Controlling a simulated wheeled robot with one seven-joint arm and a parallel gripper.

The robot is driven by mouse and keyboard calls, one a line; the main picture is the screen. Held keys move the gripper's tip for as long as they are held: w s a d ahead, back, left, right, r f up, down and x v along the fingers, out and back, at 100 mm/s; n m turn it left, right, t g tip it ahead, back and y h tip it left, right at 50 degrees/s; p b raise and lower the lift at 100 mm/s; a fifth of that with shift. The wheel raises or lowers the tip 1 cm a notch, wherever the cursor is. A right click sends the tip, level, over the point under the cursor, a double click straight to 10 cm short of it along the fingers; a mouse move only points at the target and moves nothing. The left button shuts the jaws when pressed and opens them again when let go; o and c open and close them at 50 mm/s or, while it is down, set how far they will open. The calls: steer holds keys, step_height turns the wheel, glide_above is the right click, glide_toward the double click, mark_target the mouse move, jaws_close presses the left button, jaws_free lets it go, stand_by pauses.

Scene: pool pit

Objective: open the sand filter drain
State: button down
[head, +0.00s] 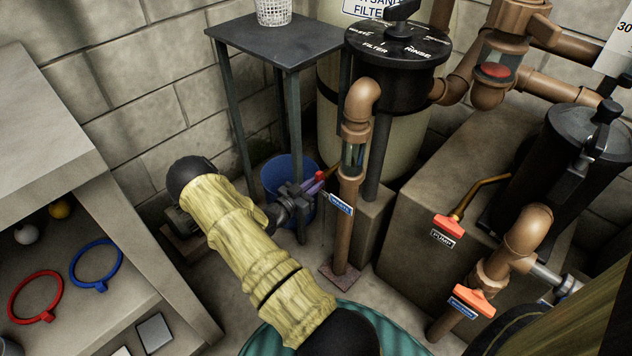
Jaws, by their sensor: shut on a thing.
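The sand filter (405,130) is a pale tank with a black valve head (397,45) marked FILTER and RINSE, at the top centre of the head view. A short brass drain pipe (331,172) comes from low on its left side, partly behind a brown upright pipe. A small red handle (320,175) shows at its end. My gripper (315,184) is at this handle, reaching in from the left, and is shut on it. The fingers hide most of the handle, so its exact angle cannot be told.
A blue bucket (284,170) stands behind my gripper, below a dark side table (280,38). The brown upright pipe (345,225) is close to the right of my gripper. Orange handles, one labelled PUMP (448,227), are farther right. Shelves (100,235) stand at left.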

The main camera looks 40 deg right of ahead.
steer(key=c, duration=1.3)
jaws_free()
steer(key=shift+a, duration=0.1)
steer(key=shift+s+a+p, duration=0.15)
steer(key=shift+a+p, duration=0.05)
steer(key=shift+a, duration=1.55)
steer(key=shift+s+a+p, duration=0.1)
steer(key=shift+a+p, duration=0.1)
steer(key=shift+a, duration=1.5)
